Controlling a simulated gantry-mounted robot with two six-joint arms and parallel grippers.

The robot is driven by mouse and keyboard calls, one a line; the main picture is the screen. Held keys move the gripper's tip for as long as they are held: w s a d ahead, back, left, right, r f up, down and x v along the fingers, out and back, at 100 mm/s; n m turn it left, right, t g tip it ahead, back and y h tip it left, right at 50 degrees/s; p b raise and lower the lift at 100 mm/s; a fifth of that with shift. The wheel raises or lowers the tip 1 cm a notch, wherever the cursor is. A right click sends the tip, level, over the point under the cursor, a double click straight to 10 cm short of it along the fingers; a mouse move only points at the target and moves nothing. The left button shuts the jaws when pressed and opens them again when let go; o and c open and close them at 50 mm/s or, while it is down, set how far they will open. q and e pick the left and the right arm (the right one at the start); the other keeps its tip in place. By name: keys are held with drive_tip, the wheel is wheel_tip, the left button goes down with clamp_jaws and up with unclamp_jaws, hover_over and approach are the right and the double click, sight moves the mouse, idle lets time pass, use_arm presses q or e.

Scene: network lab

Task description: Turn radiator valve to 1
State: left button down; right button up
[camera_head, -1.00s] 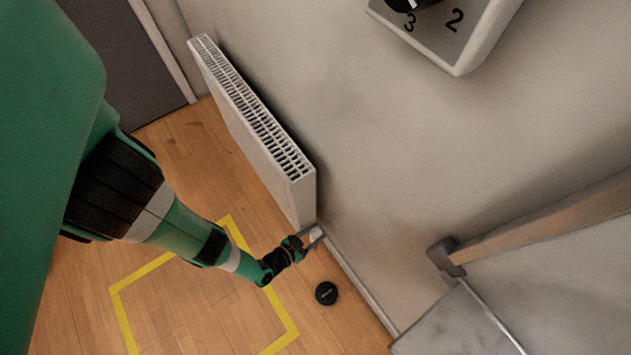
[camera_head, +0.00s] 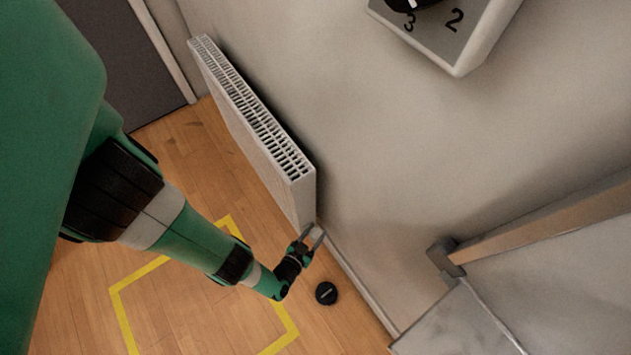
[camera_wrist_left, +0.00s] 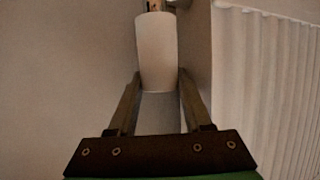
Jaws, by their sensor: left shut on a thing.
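The radiator (camera_head: 250,135) is a white panel with a slotted top against the wall, and its ribbed side shows in the left wrist view (camera_wrist_left: 268,90). My left gripper (camera_head: 313,237) is at the radiator's lower near corner. In the left wrist view, the white radiator valve knob (camera_wrist_left: 157,50) sits between the two fingers of my left gripper (camera_wrist_left: 158,82), which are shut on it. The knob is mostly hidden in the head view. I cannot read any number on it. My right gripper is not in view.
A black round object (camera_head: 326,293) lies on the wooden floor beside my left gripper. Yellow tape (camera_head: 122,318) marks a floor area. A white box with a dial (camera_head: 455,35) is on the wall. A wooden and metal frame (camera_head: 540,225) stands at right.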

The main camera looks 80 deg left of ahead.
use_arm(q)
drive_tip(key=c, duration=0.6)
unclamp_jaws()
